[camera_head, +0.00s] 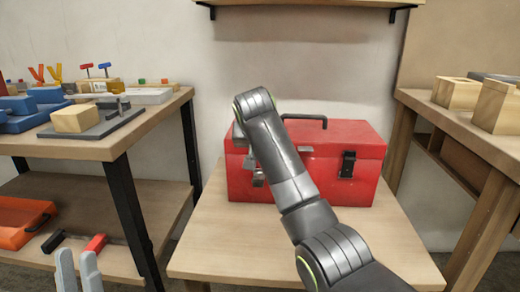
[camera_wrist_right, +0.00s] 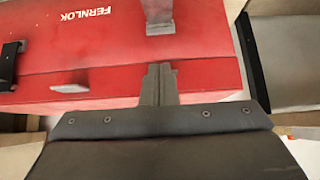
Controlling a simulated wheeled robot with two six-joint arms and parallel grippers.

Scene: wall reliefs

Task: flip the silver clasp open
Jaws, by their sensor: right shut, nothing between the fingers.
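The red toolbox (camera_head: 325,185) stands on a wooden table, its lid down. The silver clasp (camera_head: 258,180) is on the left of its front, largely hidden by my right arm. In the right wrist view the silver clasp (camera_wrist_right: 160,18) is a grey plate standing out from the red face; I cannot tell whether it is latched. My right gripper (camera_wrist_right: 158,68) is shut and empty, its tips close to the lid seam, with a strip of red between them and the clasp. My left gripper (camera_head: 78,272) is open and empty at the bottom left, away from the toolbox.
A black clasp (camera_head: 348,164) is on the toolbox's right front, and a black handle (camera_head: 305,118) is on top. A workbench with blocks (camera_head: 75,118) is at left, another with wooden blocks (camera_head: 495,105) at right. The table front (camera_head: 225,245) is clear.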

